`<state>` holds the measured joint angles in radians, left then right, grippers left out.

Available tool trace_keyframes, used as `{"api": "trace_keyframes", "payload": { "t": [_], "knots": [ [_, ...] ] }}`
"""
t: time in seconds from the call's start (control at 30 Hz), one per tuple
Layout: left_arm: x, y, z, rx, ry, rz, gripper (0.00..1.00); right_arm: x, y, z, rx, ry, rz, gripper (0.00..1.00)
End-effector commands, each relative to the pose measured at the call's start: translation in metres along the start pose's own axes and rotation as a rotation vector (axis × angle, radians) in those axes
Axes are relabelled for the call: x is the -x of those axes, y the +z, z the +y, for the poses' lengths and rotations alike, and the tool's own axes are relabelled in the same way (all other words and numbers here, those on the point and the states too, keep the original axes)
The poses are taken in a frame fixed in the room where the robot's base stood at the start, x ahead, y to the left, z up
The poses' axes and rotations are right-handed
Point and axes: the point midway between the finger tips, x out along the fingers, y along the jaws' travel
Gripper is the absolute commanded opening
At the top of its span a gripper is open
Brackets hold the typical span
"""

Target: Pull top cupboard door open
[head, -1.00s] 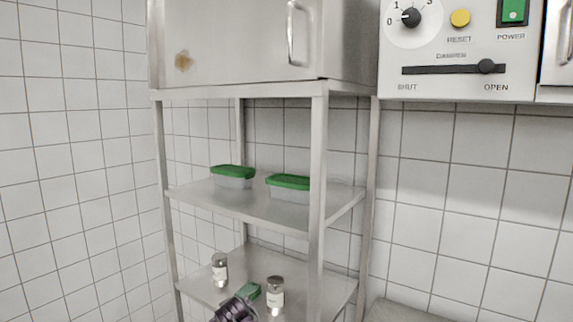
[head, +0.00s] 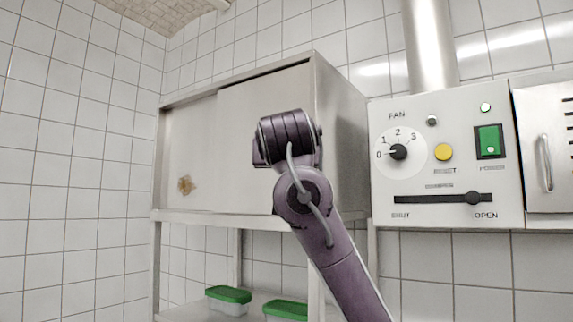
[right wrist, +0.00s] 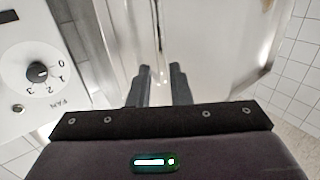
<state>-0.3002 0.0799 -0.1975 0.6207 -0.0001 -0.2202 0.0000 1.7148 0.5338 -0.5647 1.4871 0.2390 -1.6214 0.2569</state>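The metal top cupboard (head: 345,140) sits on the shelf rack, its front made of a stained left panel (head: 185,140) and a right panel (head: 240,170). My right arm is raised in front of the right panel and hides the door handle in the head view. The right gripper's fingers are hidden behind its wrist there. In the right wrist view, my right gripper (right wrist: 161,70) is open, its two fingers apart. The thin bar handle (right wrist: 157,35) lies ahead, in line with the gap; whether it is between the fingertips, I cannot tell. My left gripper is out of view.
Right of the cupboard is a control panel (head: 445,195) with a fan knob, buttons and a damper slider. A metal door with a handle (head: 545,163) is at the far right. Below are green-lidded boxes (head: 229,295) on the rack. Tiled wall stands left.

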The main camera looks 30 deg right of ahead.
Motion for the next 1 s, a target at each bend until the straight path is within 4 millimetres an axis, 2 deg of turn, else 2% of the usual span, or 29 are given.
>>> {"api": "trace_keyframes", "payload": {
  "t": [0.03,0.1,0.3,0.4,0.73,0.87,1.0],
  "knots": [
    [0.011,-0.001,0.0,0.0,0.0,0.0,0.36,-0.01,-0.003,0.0,0.003,0.002,-0.006,0.18],
    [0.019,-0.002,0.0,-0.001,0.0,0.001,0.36,-0.022,-0.004,-0.001,0.004,0.001,-0.006,0.18],
    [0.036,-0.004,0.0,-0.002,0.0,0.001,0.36,-0.051,-0.003,-0.001,0.003,0.0,-0.004,0.18],
    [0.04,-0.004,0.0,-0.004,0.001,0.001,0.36,-0.06,-0.002,-0.001,0.003,-0.001,-0.002,0.18],
    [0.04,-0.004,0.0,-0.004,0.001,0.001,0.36,-0.064,0.001,-0.001,0.002,-0.001,-0.001,0.18],
    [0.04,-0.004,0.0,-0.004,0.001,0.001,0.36,-0.064,0.001,-0.001,0.002,-0.001,-0.001,0.02],
    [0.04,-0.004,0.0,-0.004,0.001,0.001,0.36,-0.064,0.001,-0.001,0.002,-0.001,-0.001,0.0]
  ]
}}
